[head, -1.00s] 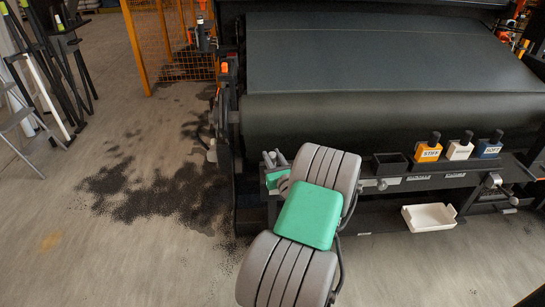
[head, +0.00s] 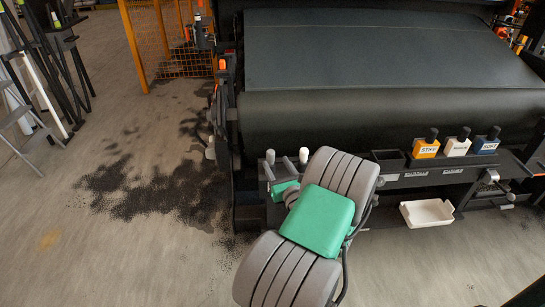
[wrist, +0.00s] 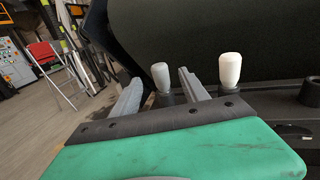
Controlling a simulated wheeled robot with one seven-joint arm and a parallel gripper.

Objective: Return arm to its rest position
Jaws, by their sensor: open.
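My arm, grey with a green cover, reaches up from the bottom of the head view to the front of the dark machine. My gripper (wrist: 160,84) is open, its two grey fingers apart. In the wrist view a white-topped knob (wrist: 161,76) shows between the fingers, beyond them; I cannot tell the exact gap. A second white knob (wrist: 230,70) stands to the right of the right finger. In the head view the two knobs (head: 270,157) (head: 303,156) stand upright just beyond my gripper, which is partly hidden by my arm.
The dark roller (head: 390,115) fills the back. A rail holds an orange bottle (head: 427,148), a white bottle (head: 458,147) and a blue bottle (head: 487,147). A white tray (head: 427,213) sits below. Dark granules (head: 150,190) lie on the open floor at left.

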